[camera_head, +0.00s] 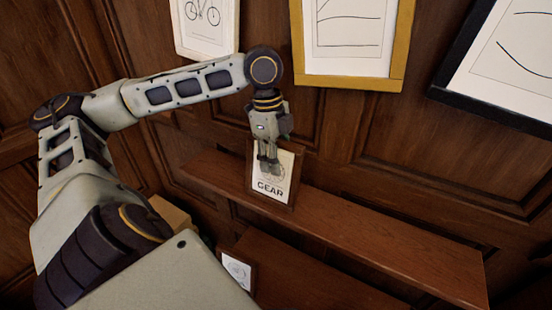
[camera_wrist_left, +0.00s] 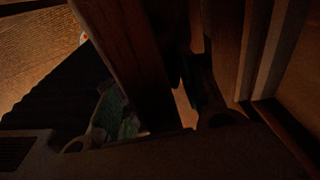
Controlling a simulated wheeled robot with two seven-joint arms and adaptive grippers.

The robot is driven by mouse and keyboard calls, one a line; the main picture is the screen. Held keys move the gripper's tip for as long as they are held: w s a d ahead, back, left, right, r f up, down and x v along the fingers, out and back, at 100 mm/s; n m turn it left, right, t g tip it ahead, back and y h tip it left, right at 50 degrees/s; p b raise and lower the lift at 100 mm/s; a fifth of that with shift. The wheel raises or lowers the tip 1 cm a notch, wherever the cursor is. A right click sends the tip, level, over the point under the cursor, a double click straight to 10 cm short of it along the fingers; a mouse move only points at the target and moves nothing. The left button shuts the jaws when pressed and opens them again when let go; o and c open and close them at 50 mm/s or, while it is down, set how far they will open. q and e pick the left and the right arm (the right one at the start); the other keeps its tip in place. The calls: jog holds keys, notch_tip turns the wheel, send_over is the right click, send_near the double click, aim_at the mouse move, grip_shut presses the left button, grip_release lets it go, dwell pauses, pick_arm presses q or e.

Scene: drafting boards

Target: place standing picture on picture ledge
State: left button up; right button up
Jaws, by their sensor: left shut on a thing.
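A small picture with a dark wooden frame, marked "GEAR" (camera_head: 285,188), is upright in my left gripper (camera_head: 268,167). The fingers are shut on its upper part and cover some of the print. Its bottom edge is at the brown picture ledge (camera_head: 390,243); I cannot tell whether it touches or hangs just above. The left wrist view is very dark; it shows the gripper fingers (camera_wrist_left: 160,112) and a wooden edge (camera_wrist_left: 118,45) between them. My right gripper is in neither view.
Larger framed pictures hang on the panelled wall: a bicycle drawing (camera_head: 205,22), a gold frame (camera_head: 398,65) and a black frame (camera_head: 490,117). A lower wooden surface (camera_head: 300,280) and another small picture (camera_head: 237,270) are below. The ledge is clear right of the held picture.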

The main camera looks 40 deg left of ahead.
pick_arm(q)
jog(key=o, duration=1.2)
jog(key=shift+o, duration=0.2)
jog(key=shift+r, duration=0.1)
jog(key=shift+s+a+r+p, duration=0.15)
jog(key=shift+r+p, duration=0.55)
jog(key=shift+r, duration=1.3)
jog(key=shift+s+a+r+p, duration=0.1)
jog(key=shift+a+r+p, duration=0.4)
jog(key=shift+r, duration=1.45)
jog(key=shift+s+r+p, duration=0.1)
jog(key=shift+r+p, duration=0.8)
jog(key=shift+r, duration=1.1)
